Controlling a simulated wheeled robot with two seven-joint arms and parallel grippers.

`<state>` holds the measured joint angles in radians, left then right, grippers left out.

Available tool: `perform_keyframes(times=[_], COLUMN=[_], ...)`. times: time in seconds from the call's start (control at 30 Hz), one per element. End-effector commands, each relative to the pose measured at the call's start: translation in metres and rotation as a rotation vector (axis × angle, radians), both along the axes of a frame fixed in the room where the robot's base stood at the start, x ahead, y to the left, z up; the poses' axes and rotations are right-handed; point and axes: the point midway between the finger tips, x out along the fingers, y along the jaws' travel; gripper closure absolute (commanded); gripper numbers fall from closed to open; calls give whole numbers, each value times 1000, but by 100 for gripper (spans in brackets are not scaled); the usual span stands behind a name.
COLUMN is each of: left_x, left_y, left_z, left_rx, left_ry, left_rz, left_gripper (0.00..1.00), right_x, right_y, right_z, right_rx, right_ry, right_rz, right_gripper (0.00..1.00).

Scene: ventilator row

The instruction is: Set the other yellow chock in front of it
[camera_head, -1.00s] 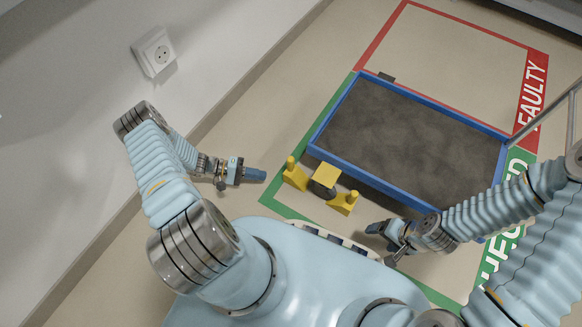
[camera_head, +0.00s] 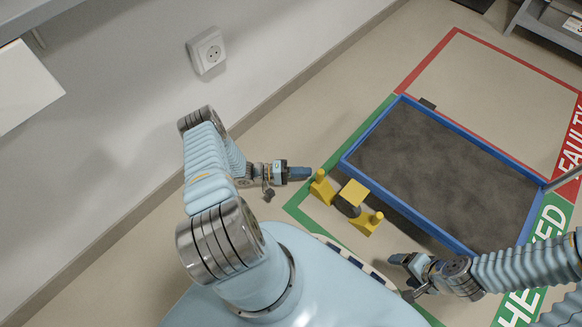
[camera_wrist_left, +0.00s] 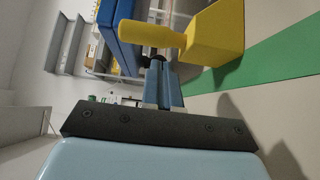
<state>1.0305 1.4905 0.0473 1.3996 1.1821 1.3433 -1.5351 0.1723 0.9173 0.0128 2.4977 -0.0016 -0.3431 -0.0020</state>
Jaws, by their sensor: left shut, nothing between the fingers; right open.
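One yellow chock (camera_head: 321,190) with an upright knob stands on the floor to the left of the cart's dark wheel (camera_head: 346,208). The other yellow chock (camera_head: 365,224) stands to the right of that wheel, so the wheel sits between them. My left gripper (camera_head: 302,173) is shut and empty, just left of the left chock. In the left wrist view the shut fingers (camera_wrist_left: 168,88) point toward a yellow chock (camera_wrist_left: 212,38), whose knob lies across above the fingertips. My right gripper (camera_head: 398,259) is open and empty, a little below and right of the right chock.
The cart has a blue rim (camera_head: 400,205) and a dark deck (camera_head: 440,165). It stands over the green floor frame (camera_head: 301,208), with a red frame (camera_head: 430,54) beyond. A wall with a socket (camera_head: 207,51) is at left.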

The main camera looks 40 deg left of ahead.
Motion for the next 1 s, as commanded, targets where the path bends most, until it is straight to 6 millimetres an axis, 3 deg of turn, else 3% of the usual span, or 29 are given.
perform_keyframes(times=[0.2, 0.57, 0.8, 1.0], left_x=[-2, -2, -5, -5], left_y=[-15, -17, -43, -43], left_z=[0, 0, 1, 0], left_rx=[0, 0, -3, 0], left_ry=[0, 0, 0, 0], left_rz=[-1, -1, -1, -1], left_gripper=[100, 100, 100, 100], right_x=[0, 0, 0, 0], right_y=[0, 0, 0, 0], right_z=[2, 2, 9, 8], right_rx=[0, 0, -1, -1], right_ry=[1, 1, 0, 0], right_rz=[0, 0, 0, 0], right_gripper=[23, 23, 23, 23])
